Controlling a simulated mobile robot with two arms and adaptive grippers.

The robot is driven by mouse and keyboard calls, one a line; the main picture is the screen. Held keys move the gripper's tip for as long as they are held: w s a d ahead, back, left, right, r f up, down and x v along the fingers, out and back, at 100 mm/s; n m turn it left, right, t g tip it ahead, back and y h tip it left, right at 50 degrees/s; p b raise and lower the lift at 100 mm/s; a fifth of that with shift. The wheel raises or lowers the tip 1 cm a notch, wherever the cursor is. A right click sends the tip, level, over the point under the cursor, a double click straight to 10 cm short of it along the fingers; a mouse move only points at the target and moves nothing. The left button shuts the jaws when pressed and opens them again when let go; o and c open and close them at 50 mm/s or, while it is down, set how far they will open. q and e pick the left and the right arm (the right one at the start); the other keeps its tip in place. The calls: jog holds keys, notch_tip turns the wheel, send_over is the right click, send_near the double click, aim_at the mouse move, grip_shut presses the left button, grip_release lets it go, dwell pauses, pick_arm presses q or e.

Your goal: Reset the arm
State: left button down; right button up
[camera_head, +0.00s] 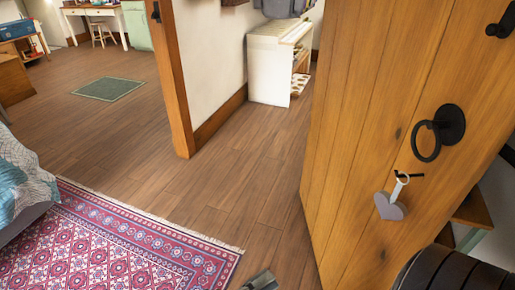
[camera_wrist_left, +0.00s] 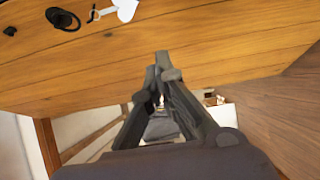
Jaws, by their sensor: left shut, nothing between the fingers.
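My left gripper (camera_head: 262,281) shows only as a small grey tip at the bottom edge of the head view. In the left wrist view my left gripper (camera_wrist_left: 163,70) has its dark fingers drawn together at the tips, with nothing held. The wooden door (camera_head: 385,120) stands open to the right of the gripper in the head view. In the wrist view the door (camera_wrist_left: 210,50) fills the upper part, behind the fingertips. I cannot tell the exact gap between them. My right gripper is in neither view.
The door carries a black ring handle (camera_head: 428,140) and a hanging heart tag (camera_head: 390,206). A doorway post (camera_head: 172,80) stands left of the open floor (camera_head: 235,185). A patterned rug (camera_head: 110,245) and a bed corner (camera_head: 22,185) lie at left. A white cabinet (camera_head: 268,70) stands beyond.

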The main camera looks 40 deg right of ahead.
pick_arm(q)
jog(key=w+a+f+t+y, duration=0.3)
jog(key=w+a+f, duration=0.15)
jog(key=f, duration=0.45)
jog(key=w+a+f+t+y, duration=0.25)
jog(key=w+a+f, duration=0.2)
jog(key=f, duration=0.45)
jog(key=s+a+f+y, duration=0.2)
jog(key=a+f+y, duration=0.5)
jog(key=a+f, duration=0.85)
jog(key=s+a+f+m+g+y, duration=0.2)
jog(key=s+a+f+g+y, duration=0.3)
jog(key=s+a+f, duration=0.95)
jog(key=s+a+r+p, duration=0.1)
jog(key=s+r+p, duration=0.1)
jog(key=s+p, duration=0.4)
jog(key=s+a+r+p, duration=0.1)
jog(key=s+r+p, duration=0.1)
jog(key=s+p, duration=0.5)
jog(key=shift+a+r+p, duration=0.4)
jog(key=shift+p, duration=0.3)
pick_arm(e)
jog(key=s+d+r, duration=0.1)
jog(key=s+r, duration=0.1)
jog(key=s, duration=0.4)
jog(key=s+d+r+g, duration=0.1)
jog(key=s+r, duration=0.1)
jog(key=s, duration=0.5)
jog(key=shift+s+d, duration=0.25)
